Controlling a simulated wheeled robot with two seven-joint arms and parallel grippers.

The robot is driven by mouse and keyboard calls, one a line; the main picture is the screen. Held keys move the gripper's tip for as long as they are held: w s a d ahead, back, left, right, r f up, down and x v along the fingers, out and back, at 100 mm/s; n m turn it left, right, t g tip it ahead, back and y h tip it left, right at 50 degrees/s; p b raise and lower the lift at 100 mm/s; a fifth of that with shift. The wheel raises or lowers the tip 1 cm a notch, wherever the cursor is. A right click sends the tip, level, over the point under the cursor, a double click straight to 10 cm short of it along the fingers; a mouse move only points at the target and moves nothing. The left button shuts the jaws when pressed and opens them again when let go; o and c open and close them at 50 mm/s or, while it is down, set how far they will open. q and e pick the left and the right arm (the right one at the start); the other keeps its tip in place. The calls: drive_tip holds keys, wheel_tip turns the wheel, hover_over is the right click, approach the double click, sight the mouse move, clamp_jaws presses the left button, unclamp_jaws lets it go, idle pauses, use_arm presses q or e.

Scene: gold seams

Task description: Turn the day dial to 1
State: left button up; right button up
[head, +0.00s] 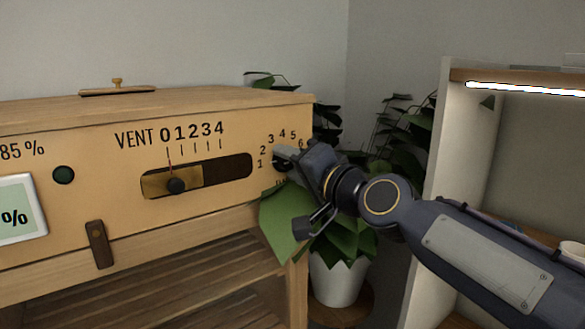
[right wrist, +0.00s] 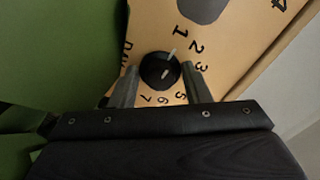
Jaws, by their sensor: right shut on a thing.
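The day dial is a round black knob (right wrist: 158,72) on the tan panel, ringed by printed numbers. A white mark on its upper edge points up and slightly right, towards the 1; I cannot tell whether it lines up exactly. In the head view the dial (head: 281,161) is mostly hidden by my right gripper (head: 286,156), at the right end of the cabinet front. In the right wrist view the fingers of that gripper (right wrist: 161,80) lie on either side of the knob and are shut on it. My left gripper is out of view.
The wooden cabinet (head: 90,185) has a VENT slider (head: 175,185), with its knob near 0, left of the dial. A potted plant (head: 340,275) stands close below and behind my right gripper. A shelf unit (head: 440,170) with a lit strip is at right.

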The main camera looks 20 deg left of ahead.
drive_tip(key=shift+f+n, duration=0.1)
drive_tip(key=shift+n, duration=0.3)
drive_tip(key=o, duration=0.7)
drive_tip(key=b+v, duration=0.3)
drive_tip(key=v, duration=0.4)
drive_tip(key=shift+s+d, duration=0.25)
drive_tip(key=shift+d, duration=0.05)
